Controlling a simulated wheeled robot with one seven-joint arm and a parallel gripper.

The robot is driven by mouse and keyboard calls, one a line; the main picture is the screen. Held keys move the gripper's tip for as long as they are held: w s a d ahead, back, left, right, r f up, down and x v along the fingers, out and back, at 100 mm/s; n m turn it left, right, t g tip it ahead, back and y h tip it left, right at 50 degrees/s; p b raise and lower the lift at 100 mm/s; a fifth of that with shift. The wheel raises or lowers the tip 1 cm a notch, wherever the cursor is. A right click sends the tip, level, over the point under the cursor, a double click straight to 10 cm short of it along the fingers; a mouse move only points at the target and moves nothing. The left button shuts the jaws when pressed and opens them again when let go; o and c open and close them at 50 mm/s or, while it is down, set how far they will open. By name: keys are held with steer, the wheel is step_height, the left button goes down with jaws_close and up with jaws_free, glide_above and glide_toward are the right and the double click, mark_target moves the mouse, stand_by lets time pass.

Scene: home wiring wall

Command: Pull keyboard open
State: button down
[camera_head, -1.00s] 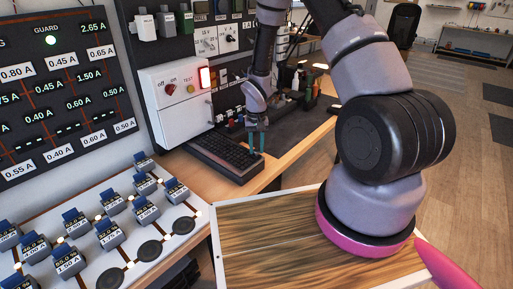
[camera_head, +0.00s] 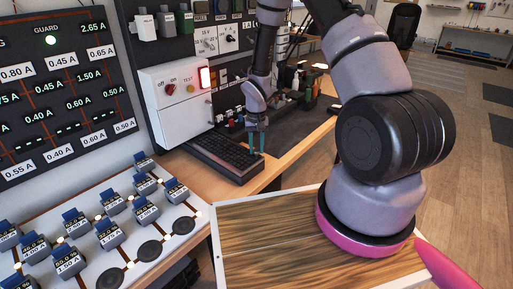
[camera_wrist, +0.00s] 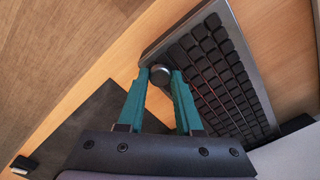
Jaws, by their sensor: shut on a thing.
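A black keyboard (camera_head: 222,153) lies on the wooden desk in the head view, below the white switch box. In the wrist view the keyboard (camera_wrist: 225,80) runs along the right, with a round dark knob (camera_wrist: 159,73) at its near corner. My gripper (camera_head: 257,152) has teal fingers and is at the keyboard's right end. In the wrist view my gripper (camera_wrist: 160,77) has its two fingertips on either side of the knob, shut on it.
A white box (camera_head: 176,101) with a lit red button stands behind the keyboard. A board with several blue-topped meter blocks (camera_head: 109,234) lies at the front left. A dark mat (camera_head: 292,122) with tools lies to the right of the keyboard. Open floor (camera_head: 470,170) is at the right.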

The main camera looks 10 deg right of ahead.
steer(key=s+a, duration=0.7)
steer(key=a, duration=0.2)
steer(key=shift+a, duration=0.3)
steer(key=c, duration=0.6)
jaws_free()
step_height(320, 180, up, 11)
steer(key=shift+f, duration=0.1)
